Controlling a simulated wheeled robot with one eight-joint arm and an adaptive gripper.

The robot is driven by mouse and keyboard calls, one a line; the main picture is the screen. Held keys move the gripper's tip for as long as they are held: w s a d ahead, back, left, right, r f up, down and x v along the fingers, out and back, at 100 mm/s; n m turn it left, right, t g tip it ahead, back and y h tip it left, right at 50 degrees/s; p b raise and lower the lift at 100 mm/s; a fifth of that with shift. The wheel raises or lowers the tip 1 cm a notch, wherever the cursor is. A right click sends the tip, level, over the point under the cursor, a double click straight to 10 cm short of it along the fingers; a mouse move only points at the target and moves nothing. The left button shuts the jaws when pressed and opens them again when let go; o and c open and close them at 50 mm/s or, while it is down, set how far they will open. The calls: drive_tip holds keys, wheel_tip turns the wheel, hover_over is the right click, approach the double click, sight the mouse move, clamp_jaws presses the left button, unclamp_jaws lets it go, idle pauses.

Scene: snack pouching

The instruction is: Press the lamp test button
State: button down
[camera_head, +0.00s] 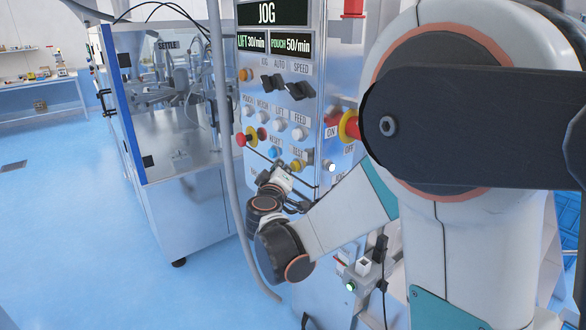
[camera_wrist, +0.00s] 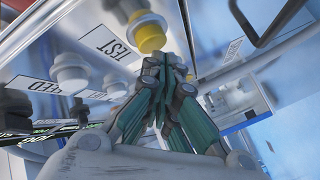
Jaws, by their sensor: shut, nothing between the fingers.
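The yellow button (camera_wrist: 150,38) by the TEST label (camera_wrist: 112,43) shows at the top of the wrist view. In the head view the yellow button (camera_head: 296,165) sits low on the control panel, under its TEST label (camera_head: 297,152). My gripper (camera_wrist: 168,66) is shut and empty, with its fingertips close by the yellow button. I cannot tell whether they touch it. In the head view my gripper (camera_head: 284,172) is just left of and below the button and partly hidden by my own wrist.
Several white buttons (camera_head: 281,124) are above. A grey conduit (camera_head: 221,90) runs down the panel's left side. A glazed machine (camera_head: 165,110) stands further left.

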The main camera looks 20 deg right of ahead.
drive_tip(key=shift+s+a, duration=0.1)
drive_tip(key=shift+a, duration=0.15)
drive_tip(key=shift+s+a, duration=0.25)
drive_tip(key=shift+a, duration=0.55)
drive_tip(key=shift+s+a, duration=0.25)
drive_tip(key=shift+a, duration=0.55)
drive_tip(key=shift+s+a, duration=0.25)
drive_tip(key=shift+a, duration=0.55)
drive_tip(key=s+d+f+m+g+y+b, duration=0.1)
drive_tip(key=s+d+m+g, duration=0.2)
drive_tip(key=s, duration=0.4)
drive_tip(key=s+d+f+m+g+y, duration=0.1)
drive_tip(key=s+d+g, duration=0.1)
drive_tip(key=s+d, duration=0.4)
drive_tip(key=s+a+f+g+y+b, duration=0.1)
drive_tip(key=s+a+f+y, duration=0.1)
drive_tip(key=s, duration=0.8)
drive_tip(key=s+a+f+g+y, duration=0.2)
drive_tip(key=s+a+f+y, duration=0.1)
drive_tip(key=s, duration=0.7)
drive_tip(key=shift+a+f+m+y+b, duration=0.35)
drive_tip(key=shift+a+f, duration=0.5)
drive_tip(key=shift+a, duration=0.15)
